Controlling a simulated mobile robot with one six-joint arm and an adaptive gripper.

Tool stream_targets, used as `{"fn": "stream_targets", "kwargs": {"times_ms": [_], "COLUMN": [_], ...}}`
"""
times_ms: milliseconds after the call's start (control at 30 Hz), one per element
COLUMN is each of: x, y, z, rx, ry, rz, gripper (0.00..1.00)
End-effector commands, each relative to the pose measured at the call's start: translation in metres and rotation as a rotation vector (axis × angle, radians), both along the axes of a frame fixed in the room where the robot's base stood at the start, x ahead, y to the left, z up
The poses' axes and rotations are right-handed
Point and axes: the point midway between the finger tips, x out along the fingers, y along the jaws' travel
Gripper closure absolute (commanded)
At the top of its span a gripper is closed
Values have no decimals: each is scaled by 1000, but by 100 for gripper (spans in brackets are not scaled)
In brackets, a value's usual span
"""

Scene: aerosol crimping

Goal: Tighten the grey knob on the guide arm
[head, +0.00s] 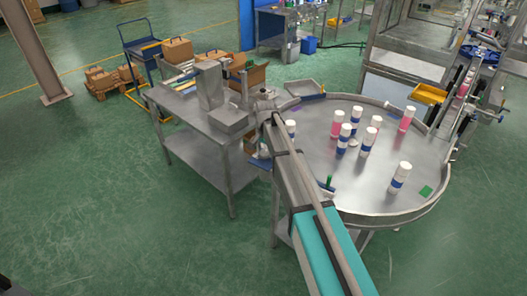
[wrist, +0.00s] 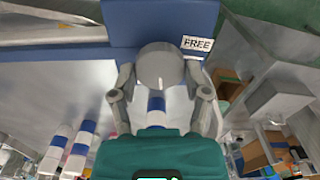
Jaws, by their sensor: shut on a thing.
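The round grey knob (wrist: 160,62), with a short white mark on its face, sits in the middle of the wrist view. It is against a blue block (wrist: 128,18) that carries a white label reading "FREE" (wrist: 197,44). A blue bar (wrist: 50,54), apparently part of the guide arm, runs left from the block. My gripper (wrist: 160,78) is shut on the knob, with one finger on its left and one on its right. In the head view my gripper (head: 266,102) is at the left rim of the round table, and the knob cannot be made out there.
The round steel table (head: 390,200) holds several white, blue-banded cans (head: 399,178); some have pink bodies (head: 407,118). A steel side table (head: 195,130) with a grey machine (head: 210,85) stands to the left. Green floor (head: 90,200) is open at the front left.

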Motion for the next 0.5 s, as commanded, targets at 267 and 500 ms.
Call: {"fn": "stream_targets", "kwargs": {"times_ms": [267, 500], "x": [-1, -1], "y": [0, 1], "z": [0, 0], "rx": [0, 1], "ry": [2, 3], "rz": [-144, -183], "gripper": [86, 86]}}
